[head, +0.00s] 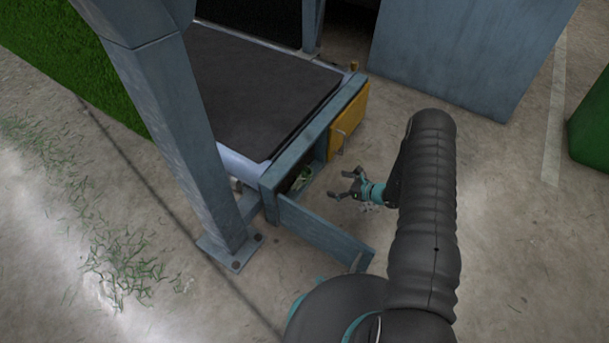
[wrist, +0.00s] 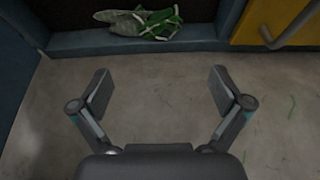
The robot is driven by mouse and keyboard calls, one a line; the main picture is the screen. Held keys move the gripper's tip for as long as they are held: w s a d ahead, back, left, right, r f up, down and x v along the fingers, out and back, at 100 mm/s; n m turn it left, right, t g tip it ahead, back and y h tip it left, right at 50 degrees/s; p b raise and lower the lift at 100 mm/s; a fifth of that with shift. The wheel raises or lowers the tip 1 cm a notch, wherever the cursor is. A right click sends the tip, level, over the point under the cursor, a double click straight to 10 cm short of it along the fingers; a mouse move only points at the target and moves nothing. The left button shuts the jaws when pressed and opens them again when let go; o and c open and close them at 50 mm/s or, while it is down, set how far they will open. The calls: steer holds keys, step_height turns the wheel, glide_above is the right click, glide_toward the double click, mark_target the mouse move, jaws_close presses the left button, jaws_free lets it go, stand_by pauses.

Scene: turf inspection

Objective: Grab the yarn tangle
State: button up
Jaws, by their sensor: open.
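The yarn tangle (wrist: 155,22) is a green and white clump at the top of the wrist view. It lies on a ledge inside a dark opening in the blue-grey machine frame. In the head view a small green bit of the tangle (head: 302,178) shows in the opening; the frame hides most of it. My gripper (head: 340,186) is outside the opening, to its right in the head view. In the wrist view my gripper (wrist: 158,85) is open and empty, with its fingers wide apart over the concrete floor. The tangle is beyond the fingertips, apart from them.
A yellow panel (head: 348,118) with a handle is beside the opening; it also shows in the wrist view (wrist: 262,20). A blue-grey flap (head: 322,232) juts out near the opening. A steel post (head: 178,130) stands left. Concrete floor (head: 500,230) is clear on the right.

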mark_target(310, 177)
steer(key=x, duration=0.7)
steer(key=shift+a, duration=0.2)
steer(key=shift+b+x, duration=0.35)
steer(key=shift+x, duration=2.35)
steer(key=shift+a+r, duration=0.1)
steer(key=shift+r, duration=0.05)
steer(key=c, duration=1.1)
